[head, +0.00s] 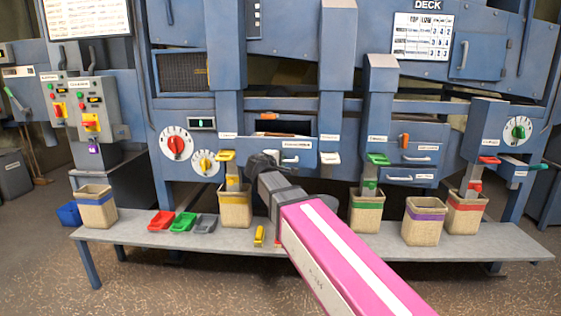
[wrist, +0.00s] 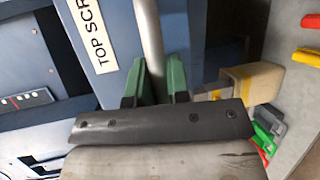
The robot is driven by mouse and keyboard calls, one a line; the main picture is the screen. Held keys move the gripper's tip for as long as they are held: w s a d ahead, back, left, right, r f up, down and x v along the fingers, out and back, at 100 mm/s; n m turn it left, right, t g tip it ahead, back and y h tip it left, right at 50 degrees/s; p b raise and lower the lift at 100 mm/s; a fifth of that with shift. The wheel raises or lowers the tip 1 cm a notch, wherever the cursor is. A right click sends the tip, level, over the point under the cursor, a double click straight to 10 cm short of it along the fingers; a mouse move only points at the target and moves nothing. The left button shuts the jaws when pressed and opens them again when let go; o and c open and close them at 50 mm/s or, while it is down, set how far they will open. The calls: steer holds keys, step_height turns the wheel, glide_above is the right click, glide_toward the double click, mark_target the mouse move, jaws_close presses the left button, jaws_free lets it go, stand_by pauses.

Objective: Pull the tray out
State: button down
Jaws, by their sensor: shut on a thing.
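The tray has a blue front (head: 246,150) with a white label and a pale bar handle (head: 297,160), in the middle of the machine. In the wrist view the tray front (wrist: 110,75) shows a label starting "TOP SCR", and the grey handle (wrist: 150,40) runs down between my green fingers. My gripper (wrist: 155,88) is shut on this handle. In the head view my gripper (head: 268,160) is at the left part of the tray front and hides some of the handle. A dark opening shows above the front; how far the tray is out I cannot tell.
A grey bench (head: 330,237) runs below, with several sacks, such as one with a yellow band (head: 235,212) and one with a green band (head: 366,216). Red (head: 161,220) and green (head: 183,224) scoops lie on it. The floor in front is clear.

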steer(key=shift+s, duration=0.55)
steer(key=c, duration=1.1)
jaws_free()
steer(key=v, duration=1)
steer(key=shift+s+a, duration=0.2)
steer(key=shift+s, duration=0.15)
